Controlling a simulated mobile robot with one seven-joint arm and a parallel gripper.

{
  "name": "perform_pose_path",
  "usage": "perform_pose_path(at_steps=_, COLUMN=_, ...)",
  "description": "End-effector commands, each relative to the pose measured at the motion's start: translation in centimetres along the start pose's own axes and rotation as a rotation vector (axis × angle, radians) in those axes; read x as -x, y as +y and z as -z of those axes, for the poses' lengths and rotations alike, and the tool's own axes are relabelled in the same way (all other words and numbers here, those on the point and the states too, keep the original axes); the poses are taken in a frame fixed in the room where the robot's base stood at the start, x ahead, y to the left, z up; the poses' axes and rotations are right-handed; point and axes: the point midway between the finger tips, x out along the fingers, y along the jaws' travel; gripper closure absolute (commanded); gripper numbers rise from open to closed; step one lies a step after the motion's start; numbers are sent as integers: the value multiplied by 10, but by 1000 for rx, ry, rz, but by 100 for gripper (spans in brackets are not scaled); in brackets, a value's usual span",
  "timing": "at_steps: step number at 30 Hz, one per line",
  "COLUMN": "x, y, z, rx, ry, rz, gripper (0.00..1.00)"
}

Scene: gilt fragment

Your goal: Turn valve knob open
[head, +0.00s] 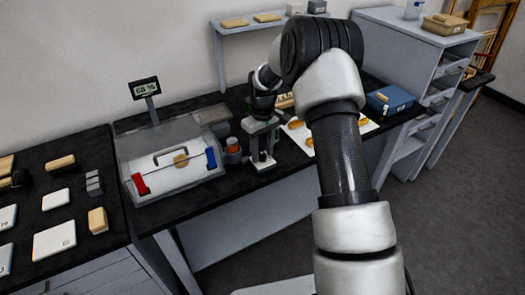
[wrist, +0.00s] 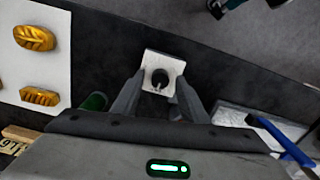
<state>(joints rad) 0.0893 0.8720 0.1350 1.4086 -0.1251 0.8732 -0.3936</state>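In the wrist view, a small black round knob (wrist: 160,77) with a short pointer sits on a white square plate (wrist: 151,62). My gripper (wrist: 161,82) is open, with one finger on each side of the knob in that view. Nothing shows between the fingers except the knob and plate beyond them. I cannot tell whether the fingertips touch the knob. In the head view, my gripper (head: 262,143) points down at the bench beside the clear-walled case; the knob is hard to make out there.
The case (head: 160,150) with red and blue latches stands left of my gripper, with a display (head: 145,88) behind it. An orange-topped jar (head: 233,148) is close by. Gilt pieces (wrist: 33,37) lie on a white sheet (wrist: 60,60). A blue box (head: 390,99) is farther right.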

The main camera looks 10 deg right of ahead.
Motion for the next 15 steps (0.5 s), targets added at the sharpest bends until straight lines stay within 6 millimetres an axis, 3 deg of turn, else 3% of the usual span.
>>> perform_pose_path(at_steps=1, x=0, y=0, z=0, rx=0, ry=0, rz=0, gripper=68)
perform_pose_path(at_steps=7, x=0, y=0, z=0, rx=0, ry=0, rz=0, gripper=100)
perform_pose_path(at_steps=15, x=0, y=0, z=0, rx=-27, ry=1, rz=0, gripper=100)
